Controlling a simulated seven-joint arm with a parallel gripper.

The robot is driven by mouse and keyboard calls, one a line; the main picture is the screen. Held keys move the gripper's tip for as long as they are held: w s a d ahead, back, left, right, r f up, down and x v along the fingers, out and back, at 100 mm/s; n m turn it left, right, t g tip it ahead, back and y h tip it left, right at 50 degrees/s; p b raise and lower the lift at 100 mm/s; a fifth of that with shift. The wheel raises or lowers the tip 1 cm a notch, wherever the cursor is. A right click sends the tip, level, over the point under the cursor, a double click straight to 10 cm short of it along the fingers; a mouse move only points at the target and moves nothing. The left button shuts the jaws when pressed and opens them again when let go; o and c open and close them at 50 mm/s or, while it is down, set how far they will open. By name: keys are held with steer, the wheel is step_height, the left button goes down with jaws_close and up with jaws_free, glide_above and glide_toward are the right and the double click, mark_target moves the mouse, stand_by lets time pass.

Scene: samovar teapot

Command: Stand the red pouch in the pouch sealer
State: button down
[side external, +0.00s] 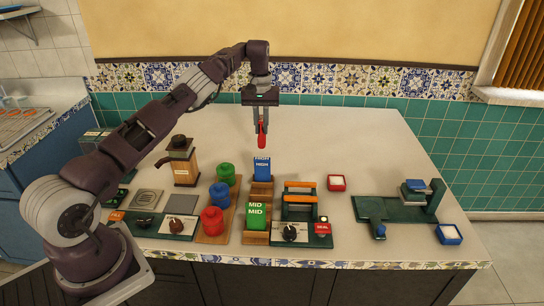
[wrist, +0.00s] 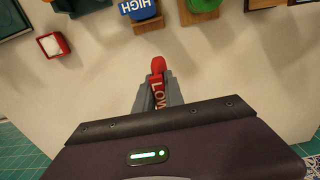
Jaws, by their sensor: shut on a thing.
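The red pouch (side external: 262,135) is held by my gripper (side external: 260,118), high above the back of the counter in the side view. In the wrist view the red pouch (wrist: 158,68) stands out between the fingers of my gripper (wrist: 158,95), and part of its lettering, "LOW", shows. The gripper is shut on it. The pouch sealer (side external: 300,206), a dark green frame with two orange bars and a red "SEAL" sign, stands at the front middle of the counter. It is below and right of my gripper, apart from the pouch. Its slot is not clear from here.
Red, blue and green canisters (side external: 212,218) are further left. A red dish (side external: 336,183) and a green press (side external: 375,209) are right. The back counter is clear.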

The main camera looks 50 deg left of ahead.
mark_target(262, 147)
step_height(262, 147, down, 8)
steer(key=shift+f, duration=0.1)
steer(key=shift+f, duration=0.1)
stand_by(0.3)
steer(key=c, duration=1.4)
jaws_free()
steer(key=shift+c, duration=0.2)
